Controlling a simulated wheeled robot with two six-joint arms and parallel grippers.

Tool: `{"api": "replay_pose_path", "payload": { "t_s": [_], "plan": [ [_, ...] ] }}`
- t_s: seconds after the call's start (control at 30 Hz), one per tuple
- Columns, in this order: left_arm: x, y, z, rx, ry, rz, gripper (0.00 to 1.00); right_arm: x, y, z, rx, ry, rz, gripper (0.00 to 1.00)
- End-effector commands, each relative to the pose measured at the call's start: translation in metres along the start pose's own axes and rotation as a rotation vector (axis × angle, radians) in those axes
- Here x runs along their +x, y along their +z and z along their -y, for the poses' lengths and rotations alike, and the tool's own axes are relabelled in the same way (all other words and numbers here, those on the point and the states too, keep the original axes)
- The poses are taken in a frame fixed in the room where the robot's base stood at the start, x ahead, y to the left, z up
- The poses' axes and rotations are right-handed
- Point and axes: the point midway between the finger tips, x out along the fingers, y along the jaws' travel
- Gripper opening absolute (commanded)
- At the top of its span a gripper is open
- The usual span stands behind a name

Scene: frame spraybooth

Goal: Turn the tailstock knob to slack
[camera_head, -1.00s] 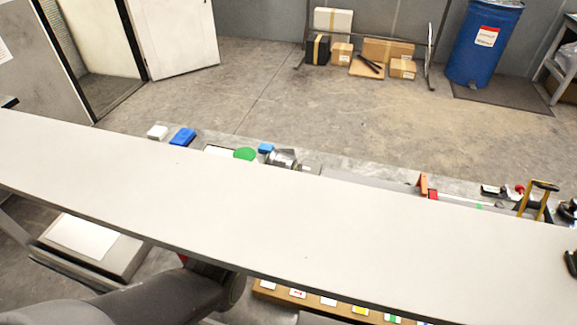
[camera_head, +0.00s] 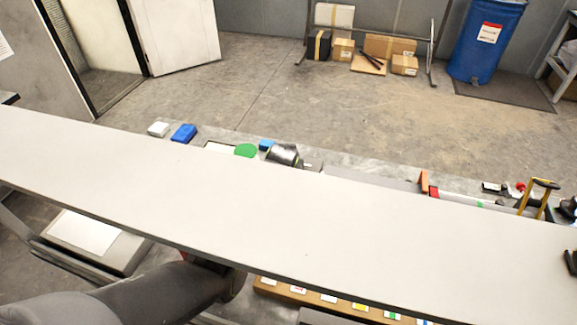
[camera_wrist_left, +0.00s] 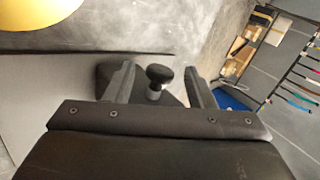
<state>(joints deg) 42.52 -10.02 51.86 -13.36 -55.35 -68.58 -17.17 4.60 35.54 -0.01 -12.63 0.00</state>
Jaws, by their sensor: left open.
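In the left wrist view, a black round knob (camera_wrist_left: 159,74) on a short silver stem shows between the two fingers of my left gripper (camera_wrist_left: 158,88). The fingers are apart, one on each side of the knob, with visible space between. I cannot tell whether the knob is fully between the fingertips or beyond them. A dark body lies behind the stem. In the head view, my left arm comes in from the lower left and passes under a long pale board, which hides the gripper. I cannot pick out the knob there. My right gripper is not in view.
The long pale board (camera_head: 300,215) crosses the head view. Behind it are a blue block (camera_head: 184,133), a green disc (camera_head: 245,151), a dark metallic rounded part (camera_head: 285,155) and a yellow frame (camera_head: 538,198). Boxes and a blue barrel (camera_head: 487,40) stand on the open floor beyond.

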Motion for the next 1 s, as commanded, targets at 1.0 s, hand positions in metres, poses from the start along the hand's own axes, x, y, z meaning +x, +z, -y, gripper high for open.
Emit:
{"api": "replay_pose_path", "payload": {
  "t_s": [1.0],
  "plan": [
    [-0.108,-0.001,0.000,-0.001,-0.001,-0.001,0.50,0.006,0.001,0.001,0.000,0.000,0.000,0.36]
  ]
}}
